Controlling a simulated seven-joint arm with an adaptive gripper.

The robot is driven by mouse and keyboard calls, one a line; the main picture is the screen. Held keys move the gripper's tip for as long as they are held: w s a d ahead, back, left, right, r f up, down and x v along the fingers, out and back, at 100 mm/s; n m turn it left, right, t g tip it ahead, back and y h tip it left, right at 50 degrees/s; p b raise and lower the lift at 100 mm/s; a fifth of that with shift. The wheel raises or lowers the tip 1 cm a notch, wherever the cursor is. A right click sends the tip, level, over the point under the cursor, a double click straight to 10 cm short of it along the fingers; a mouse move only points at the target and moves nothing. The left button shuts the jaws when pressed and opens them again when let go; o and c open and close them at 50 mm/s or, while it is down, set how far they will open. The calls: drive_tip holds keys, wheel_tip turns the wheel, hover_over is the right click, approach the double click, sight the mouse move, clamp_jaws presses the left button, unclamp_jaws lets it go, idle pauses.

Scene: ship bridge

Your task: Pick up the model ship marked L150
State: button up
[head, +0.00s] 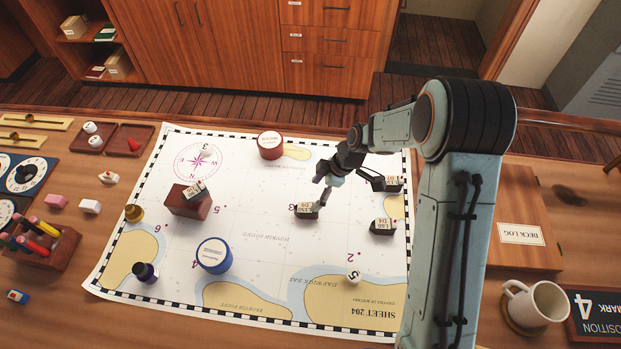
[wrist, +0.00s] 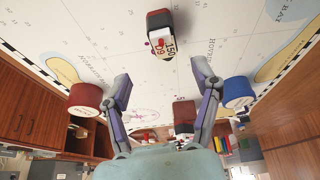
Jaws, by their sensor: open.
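The model ship marked L150 (head: 306,211) is small and dark-hulled with a white marked top. It sits on the chart (head: 255,253) near the middle. In the wrist view the ship (wrist: 161,42) stands at the top centre, its "150" and "D9" readable, with a red patch at one end. My gripper (head: 346,185) is open and empty above the chart, up and right of the ship in the head view. In the wrist view the fingers (wrist: 161,75) are spread wide, with the ship beyond the tips and roughly centred between them. They do not touch it.
Two similar ships stand at right, one lower (head: 382,227) and one upper (head: 392,184). Another ship (head: 195,191) rests on a red-brown block (head: 187,206). A red tin (head: 270,146) and blue tin (head: 214,256) stand on the chart. Chart around the L150 ship is clear.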

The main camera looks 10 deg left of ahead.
sight(306, 208)
drive_tip(key=x, duration=0.7)
drive_tip(key=shift+s+f, duration=0.3)
drive_tip(key=c, duration=1.1)
